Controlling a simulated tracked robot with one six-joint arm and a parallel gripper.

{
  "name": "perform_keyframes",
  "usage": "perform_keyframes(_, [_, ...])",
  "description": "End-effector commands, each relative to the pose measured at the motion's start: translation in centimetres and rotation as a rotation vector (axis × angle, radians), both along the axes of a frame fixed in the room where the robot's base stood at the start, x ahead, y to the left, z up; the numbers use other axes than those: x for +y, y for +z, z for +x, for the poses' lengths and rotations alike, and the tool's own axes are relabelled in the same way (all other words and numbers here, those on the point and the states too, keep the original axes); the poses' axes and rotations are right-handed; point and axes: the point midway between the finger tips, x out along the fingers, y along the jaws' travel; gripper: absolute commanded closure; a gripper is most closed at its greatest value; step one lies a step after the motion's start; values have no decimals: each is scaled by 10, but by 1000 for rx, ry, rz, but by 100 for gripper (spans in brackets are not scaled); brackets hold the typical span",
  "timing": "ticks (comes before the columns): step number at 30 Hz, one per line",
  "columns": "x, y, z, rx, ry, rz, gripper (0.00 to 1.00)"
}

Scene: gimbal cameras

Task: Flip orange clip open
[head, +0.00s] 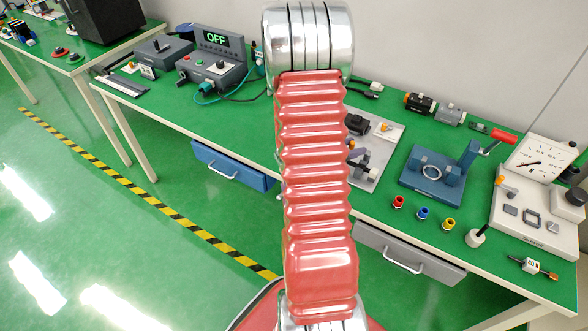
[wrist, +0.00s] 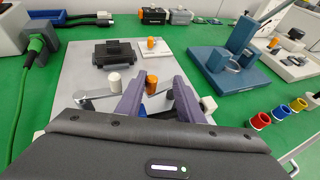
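An orange knob (wrist: 152,83), which looks like the orange clip's handle, stands on the grey plate (wrist: 83,66) in the wrist view. A lever with a white knob (wrist: 115,82) is just left of it. My gripper (wrist: 158,86) is open, its two purple fingers pointing toward the plate. The orange knob shows in the gap between the fingertips; I cannot tell whether either finger touches it. The clip's lower part is hidden by the fingers. In the head view my red arm covers part of the grey plate (head: 383,158) and the clip is not clear.
A black block (wrist: 112,52) and a small white plate with another orange knob (wrist: 151,42) are farther back. A blue fixture (wrist: 225,72) stands to the right. Red (wrist: 260,120), blue (wrist: 281,112) and yellow (wrist: 299,104) rings are near the right edge.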

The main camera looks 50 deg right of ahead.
Motion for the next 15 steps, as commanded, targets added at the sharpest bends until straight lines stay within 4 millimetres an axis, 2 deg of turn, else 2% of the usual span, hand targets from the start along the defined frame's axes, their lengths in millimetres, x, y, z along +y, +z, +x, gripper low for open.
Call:
perform_keyframes(7, [3, 0, -4, -1, 66, 2, 67])
perform_keyframes(15, [34, 13, 3, -1, 66, 0, 67])
